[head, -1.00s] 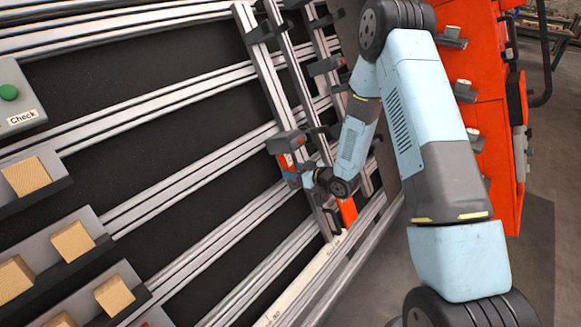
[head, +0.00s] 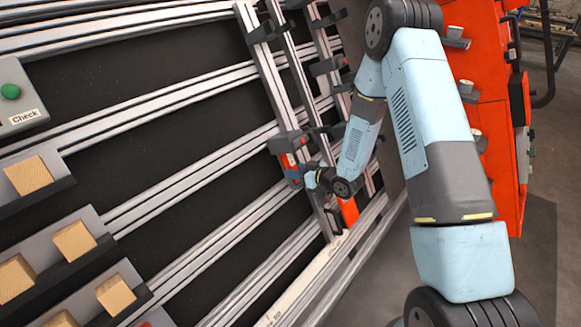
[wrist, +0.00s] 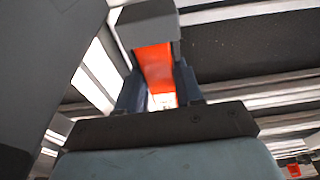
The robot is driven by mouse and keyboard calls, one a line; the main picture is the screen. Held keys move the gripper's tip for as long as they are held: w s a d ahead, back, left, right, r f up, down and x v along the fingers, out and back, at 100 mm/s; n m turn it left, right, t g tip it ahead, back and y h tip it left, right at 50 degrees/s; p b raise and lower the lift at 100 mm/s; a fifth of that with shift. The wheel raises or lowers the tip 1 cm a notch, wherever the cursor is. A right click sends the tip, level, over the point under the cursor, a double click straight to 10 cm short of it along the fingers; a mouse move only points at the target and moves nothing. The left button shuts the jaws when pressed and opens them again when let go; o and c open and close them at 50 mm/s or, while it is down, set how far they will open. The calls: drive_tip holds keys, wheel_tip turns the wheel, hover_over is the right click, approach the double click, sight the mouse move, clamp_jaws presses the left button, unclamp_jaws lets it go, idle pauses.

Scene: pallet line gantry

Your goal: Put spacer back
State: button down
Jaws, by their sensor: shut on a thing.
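The spacer appears to be the orange-red piece (head: 289,161) on the steep metal rail in the head view. In the wrist view the orange piece (wrist: 155,66) lies between the two dark fingers of my gripper (wrist: 159,86), which is shut on it. A dark grey block (wrist: 148,25) sits at the piece's far end. In the head view this looks like the grey block (head: 287,142) on the rail, at the upper end of the piece. I cannot tell whether the piece is seated in it. My gripper (head: 300,177) is small and partly hidden here.
Another orange part (head: 348,211) is low on the rails, just below my wrist. More dark clamps (head: 327,66) sit higher up. Wooden blocks (head: 73,241) rest on grey holders at left, below a panel with a green button (head: 10,92). An orange cabinet (head: 489,150) stands at right.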

drive_tip(key=r+v, duration=0.2)
drive_tip(key=v, duration=0.8)
drive_tip(key=shift+r, duration=0.2)
idle(0.6)
idle(0.4)
